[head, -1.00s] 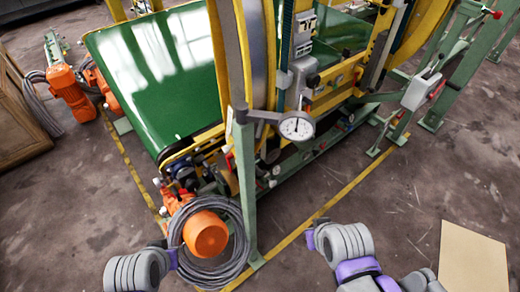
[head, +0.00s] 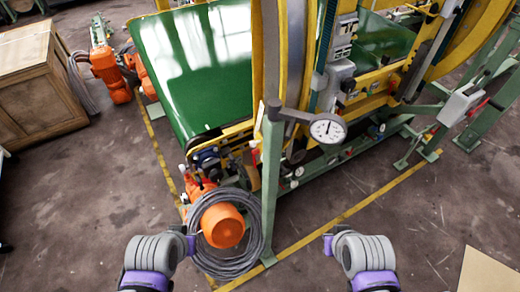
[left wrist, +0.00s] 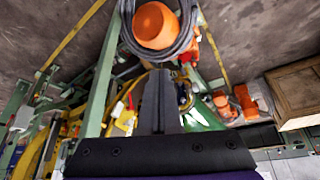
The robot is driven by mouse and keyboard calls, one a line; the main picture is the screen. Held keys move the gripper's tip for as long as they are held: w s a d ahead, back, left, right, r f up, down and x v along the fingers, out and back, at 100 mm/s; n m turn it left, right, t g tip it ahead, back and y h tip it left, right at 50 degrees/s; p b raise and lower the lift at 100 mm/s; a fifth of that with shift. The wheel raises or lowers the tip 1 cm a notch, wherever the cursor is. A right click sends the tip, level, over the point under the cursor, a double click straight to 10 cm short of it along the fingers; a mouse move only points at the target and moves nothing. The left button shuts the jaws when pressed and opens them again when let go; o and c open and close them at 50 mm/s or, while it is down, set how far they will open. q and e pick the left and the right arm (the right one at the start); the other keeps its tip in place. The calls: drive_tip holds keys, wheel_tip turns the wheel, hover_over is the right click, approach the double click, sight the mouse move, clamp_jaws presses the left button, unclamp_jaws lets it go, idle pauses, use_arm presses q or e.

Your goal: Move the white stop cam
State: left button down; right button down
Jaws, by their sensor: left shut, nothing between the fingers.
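I cannot tell for sure which part is the white stop cam. A pale grey-white block (head: 343,38) sits high on the machine's upright beside the yellow ring (head: 268,60), and a white box (head: 460,104) with a red part is at the right. My left gripper (head: 191,246) is in front of the machine, beside the orange motor and coiled cable, well short of both pale parts. In the left wrist view its dark fingers (left wrist: 159,80) are together and empty. My right gripper (head: 328,245) is in front of the green post, apart from everything; its fingers are too small to read.
An orange motor (head: 222,225) and a cable coil (head: 262,240) are low in front. A green belt (head: 190,70) and a wooden crate (head: 35,95) are at left. The floor at right is mostly clear.

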sight(252, 145)
idle(0.3)
